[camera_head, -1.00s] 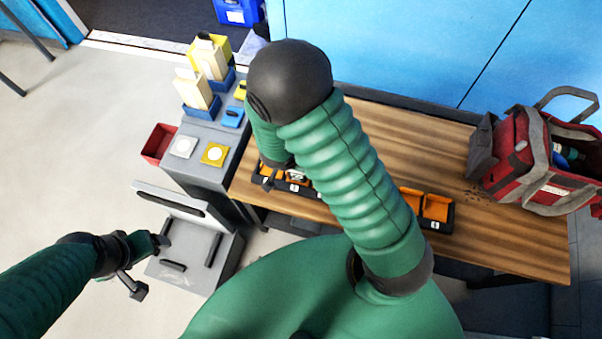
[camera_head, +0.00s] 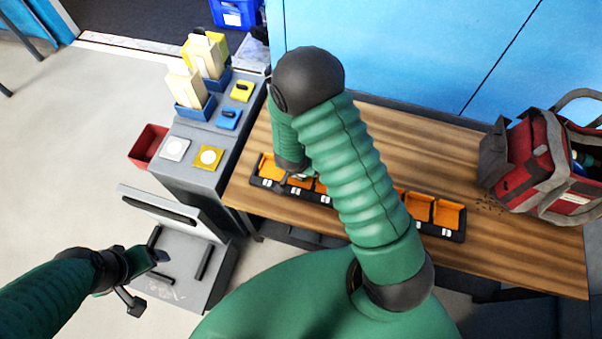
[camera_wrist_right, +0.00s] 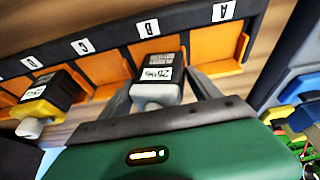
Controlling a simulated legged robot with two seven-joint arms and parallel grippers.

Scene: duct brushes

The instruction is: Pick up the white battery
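A battery with a black labelled body and a whitish-grey end (camera_wrist_right: 158,82) sits at the bin marked B in the right wrist view. My right gripper (camera_wrist_right: 160,80) has one finger on each side of it, with what look like small gaps, so it appears open around the battery. In the head view my right gripper (camera_head: 292,178) is over the left part of the bin row, partly hidden by my arm. A black and yellow battery (camera_wrist_right: 46,98) lies farther left in the wrist view, near bin D. My left gripper (camera_head: 150,280) is open and empty, away from the table.
A row of orange bins (camera_head: 435,212) runs along the wooden table (camera_head: 510,240). A red tool bag (camera_head: 540,165) stands at the right. A grey cabinet (camera_head: 190,170) with blue and yellow holders is at the left, with a red bin (camera_head: 148,145) beside it.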

